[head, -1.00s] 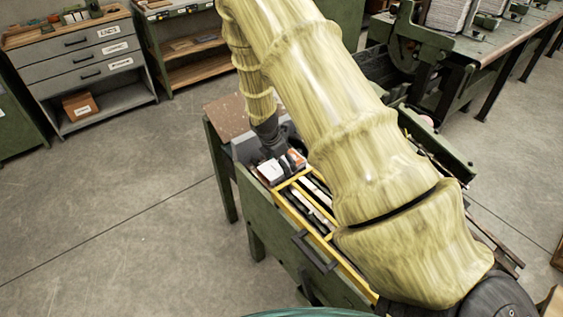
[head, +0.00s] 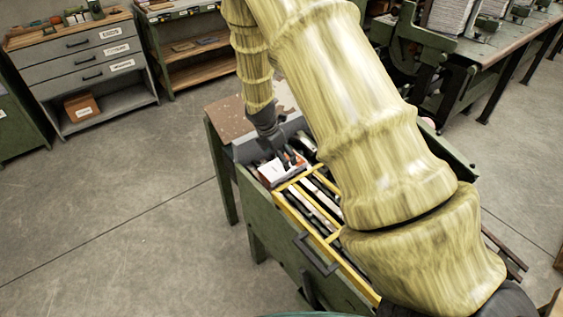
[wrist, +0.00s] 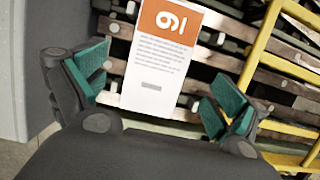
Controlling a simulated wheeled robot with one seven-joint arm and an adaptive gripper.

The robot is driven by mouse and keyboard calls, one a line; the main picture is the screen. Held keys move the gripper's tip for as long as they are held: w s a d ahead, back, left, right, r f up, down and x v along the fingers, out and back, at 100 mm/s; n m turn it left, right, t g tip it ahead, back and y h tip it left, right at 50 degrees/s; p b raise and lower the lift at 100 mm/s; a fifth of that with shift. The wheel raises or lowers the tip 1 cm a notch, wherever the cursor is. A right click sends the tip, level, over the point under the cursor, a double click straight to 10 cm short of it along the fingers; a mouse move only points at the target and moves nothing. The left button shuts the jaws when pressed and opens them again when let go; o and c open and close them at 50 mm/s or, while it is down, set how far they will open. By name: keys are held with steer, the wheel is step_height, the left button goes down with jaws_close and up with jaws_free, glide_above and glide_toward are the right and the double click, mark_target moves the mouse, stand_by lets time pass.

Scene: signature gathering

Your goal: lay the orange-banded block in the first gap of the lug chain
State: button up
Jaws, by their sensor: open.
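My gripper (wrist: 158,88) is open, with one teal pad on each side of the block and a visible space between pads and block. In the head view my gripper (head: 282,153) is low at the chain's far end, and the chain (head: 318,204) runs toward the lower right. My arm hides part of it there.
Yellow rails (head: 296,179) frame the chain on its green stand (head: 262,212). Several slats lie beyond the rail in the wrist view. A drawer cabinet (head: 85,62) stands at the far left. The floor to the left is clear.

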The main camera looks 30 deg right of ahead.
mark_target(275, 169)
steer(key=v, duration=0.7)
steer(key=shift+b, duration=0.4)
